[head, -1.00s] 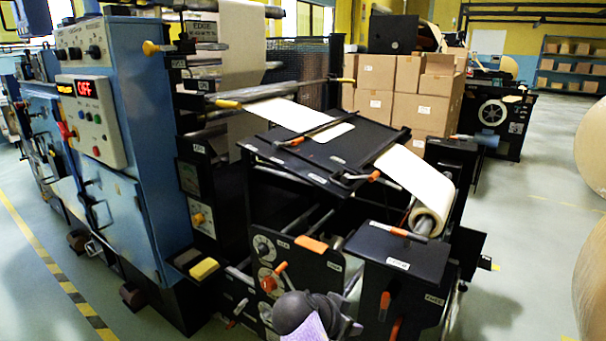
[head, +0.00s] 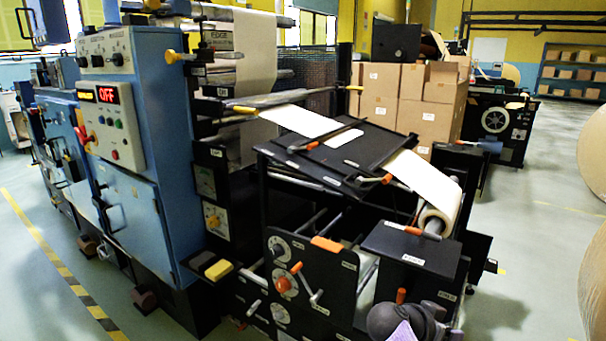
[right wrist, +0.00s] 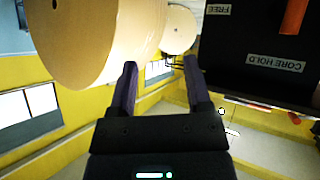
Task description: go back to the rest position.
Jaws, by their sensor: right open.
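My right gripper (right wrist: 160,66) is open in the right wrist view, with its two dark purple fingers apart and nothing between them. In the head view only a rounded dark grey and purple part of my right arm shows at the bottom edge, in front of the machine's black unwind end; the fingers cannot be made out there. My left gripper is in neither view. The blue machine (head: 155,150) stands at the left with its display reading OFF. A paper web (head: 424,182) runs from a small roll (head: 437,218) over the black tilted table (head: 310,150).
A black box labelled CORE HOLD (right wrist: 255,45) is close to the gripper's right in the wrist view. A large kraft roll (right wrist: 95,40) is at its upper left. Stacked cartons (head: 430,100) stand behind the machine.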

